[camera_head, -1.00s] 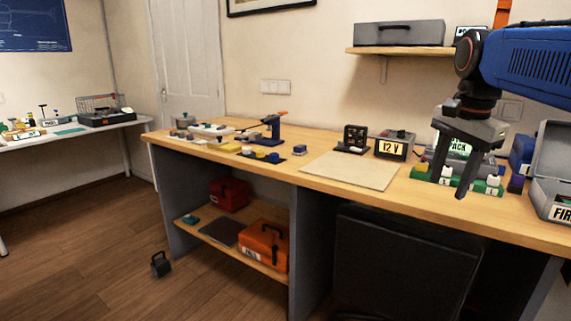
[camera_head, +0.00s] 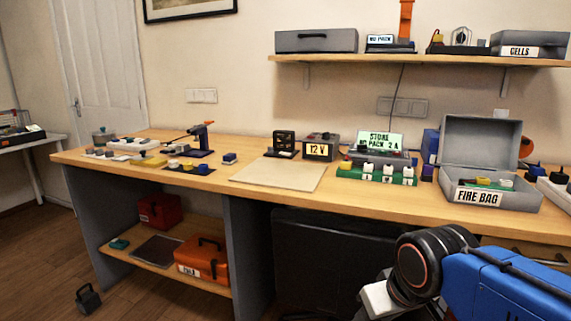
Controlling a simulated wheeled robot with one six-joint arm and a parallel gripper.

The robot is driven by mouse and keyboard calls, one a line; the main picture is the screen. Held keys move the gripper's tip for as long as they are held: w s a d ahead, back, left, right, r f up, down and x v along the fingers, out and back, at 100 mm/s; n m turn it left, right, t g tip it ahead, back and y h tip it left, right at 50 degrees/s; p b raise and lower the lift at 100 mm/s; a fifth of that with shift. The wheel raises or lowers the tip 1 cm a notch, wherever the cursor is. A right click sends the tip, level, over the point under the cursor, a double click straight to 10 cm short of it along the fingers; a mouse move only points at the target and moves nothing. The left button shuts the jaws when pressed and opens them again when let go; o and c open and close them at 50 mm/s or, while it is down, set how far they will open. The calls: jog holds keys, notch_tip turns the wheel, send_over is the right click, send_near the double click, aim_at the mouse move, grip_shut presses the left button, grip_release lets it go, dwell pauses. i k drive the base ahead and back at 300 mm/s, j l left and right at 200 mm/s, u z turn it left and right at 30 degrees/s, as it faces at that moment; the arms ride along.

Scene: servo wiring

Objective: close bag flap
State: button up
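The fire bag (camera_head: 487,198) is a grey box labelled "FIRE BAG" on the right part of the bench. Its flap (camera_head: 480,143) stands up at the back, open. Small yellow, green and white items (camera_head: 490,182) show inside it. My blue arm reaches in from the lower right, in front of and below the bench edge. A pale grey part shows at the arm's end, but my gripper's fingers cannot be made out, so its opening is hidden.
A charger with a "STORE PACK 2 A" display (camera_head: 380,140) and a green block (camera_head: 376,174) stand left of the bag. Blue and white items stand at its right. A beige mat (camera_head: 278,174) lies bare at mid-bench. A shelf (camera_head: 420,61) hangs above.

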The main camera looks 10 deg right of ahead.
aim_at(489, 144)
jog(key=z, duration=1.3)
